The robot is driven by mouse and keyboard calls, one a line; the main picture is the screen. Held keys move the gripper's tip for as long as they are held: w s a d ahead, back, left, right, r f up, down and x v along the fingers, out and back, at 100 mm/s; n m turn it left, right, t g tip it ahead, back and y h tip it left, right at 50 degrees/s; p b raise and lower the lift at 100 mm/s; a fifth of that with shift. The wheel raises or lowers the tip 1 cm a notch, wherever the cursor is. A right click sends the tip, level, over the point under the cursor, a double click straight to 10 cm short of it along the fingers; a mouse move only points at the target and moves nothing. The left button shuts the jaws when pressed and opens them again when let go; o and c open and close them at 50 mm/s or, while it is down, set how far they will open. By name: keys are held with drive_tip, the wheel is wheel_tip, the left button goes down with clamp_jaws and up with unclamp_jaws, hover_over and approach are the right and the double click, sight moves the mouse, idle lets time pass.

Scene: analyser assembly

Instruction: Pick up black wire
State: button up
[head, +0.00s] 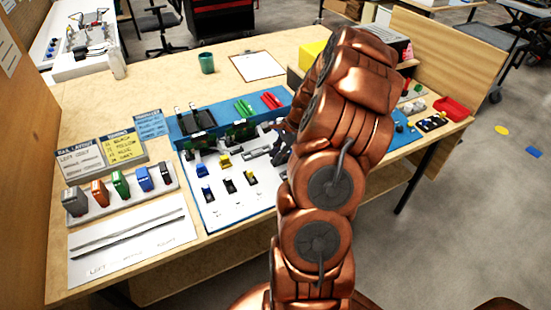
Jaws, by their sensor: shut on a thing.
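My copper arm reaches over the workbench, and my gripper (281,142) shows only in part as a dark shape at the arm's left edge, over the right part of the board. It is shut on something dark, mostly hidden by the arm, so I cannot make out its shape. A blue tray (216,117) at the back of the board holds black pieces (193,118) at its left that may be black wires. Green pieces (243,107) and red pieces (271,100) lie to their right. The white board (222,205) carries blue, yellow and grey parts.
A rack (125,196) of coloured modules stands at the left, with a paper of two dark rails (127,231) in front. Label cards (100,157) stand behind it. A green cup (206,62) and clipboard (257,66) are at the back. A red bin (451,108) is at the right.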

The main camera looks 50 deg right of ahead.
drive_tip(key=shift+r, duration=0.1)
idle(0.3)
drive_tip(key=shift+r+b, duration=0.4)
drive_tip(key=shift+r, duration=0.45)
drive_tip(key=shift+s+r, duration=0.1)
drive_tip(key=shift+r, duration=0.75)
drive_tip(key=s+a+b, duration=0.1)
drive_tip(key=s, duration=0.4)
drive_tip(key=s+a+r+b, duration=0.1)
drive_tip(key=s, duration=0.4)
drive_tip(key=s+a+b, duration=0.1)
drive_tip(key=s+a, duration=0.1)
drive_tip(key=s, duration=0.3)
drive_tip(key=shift+s+r, duration=0.15)
drive_tip(key=shift+r, duration=0.05)
drive_tip(key=shift+o, duration=0.8)
clamp_jaws()
drive_tip(key=shift+b, duration=0.4)
drive_tip(key=shift+r, duration=0.15)
